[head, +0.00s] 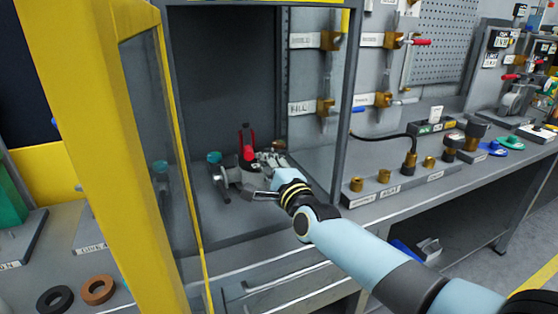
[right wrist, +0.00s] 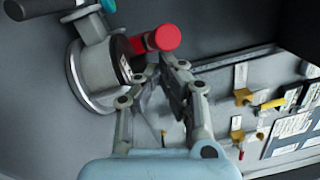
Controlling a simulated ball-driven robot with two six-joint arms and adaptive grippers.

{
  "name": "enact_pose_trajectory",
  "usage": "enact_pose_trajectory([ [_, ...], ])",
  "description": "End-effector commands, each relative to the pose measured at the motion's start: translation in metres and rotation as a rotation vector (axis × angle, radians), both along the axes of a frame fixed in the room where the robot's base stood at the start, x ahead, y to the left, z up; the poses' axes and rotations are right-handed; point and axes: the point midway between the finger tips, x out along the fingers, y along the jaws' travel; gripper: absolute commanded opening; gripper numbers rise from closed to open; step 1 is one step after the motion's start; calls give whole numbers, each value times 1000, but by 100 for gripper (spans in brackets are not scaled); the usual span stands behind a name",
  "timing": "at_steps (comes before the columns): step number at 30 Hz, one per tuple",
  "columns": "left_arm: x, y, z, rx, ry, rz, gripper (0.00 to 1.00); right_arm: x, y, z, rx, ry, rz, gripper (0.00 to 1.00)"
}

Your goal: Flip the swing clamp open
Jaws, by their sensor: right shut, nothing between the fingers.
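The swing clamp (head: 247,147) has a red handle and stands on a grey valve fixture inside the open cabinet in the head view. My right gripper (head: 262,176) reaches into the cabinet from the right, close beside the fixture. Its fingers, also in the right wrist view (right wrist: 158,72), are shut and empty, just below the red tip. I cannot tell whether they touch it. My left gripper is out of view.
The yellow cabinet frame and its glazed door (head: 160,130) stand to the left of the fixture. A grey post (head: 345,100) bounds the opening on the right. A bench (head: 430,170) with brass fittings lies beyond it. The cabinet floor in front of the fixture is clear.

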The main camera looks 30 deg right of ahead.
Motion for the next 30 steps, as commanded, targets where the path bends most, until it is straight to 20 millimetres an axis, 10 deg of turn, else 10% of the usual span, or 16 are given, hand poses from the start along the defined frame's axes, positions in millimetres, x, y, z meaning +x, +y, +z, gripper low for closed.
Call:
enact_pose_trajectory([
  [15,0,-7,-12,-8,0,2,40,28,64,-2,2,0,1,0],
  [30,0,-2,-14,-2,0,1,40,34,72,-1,-1,1,1,0],
])
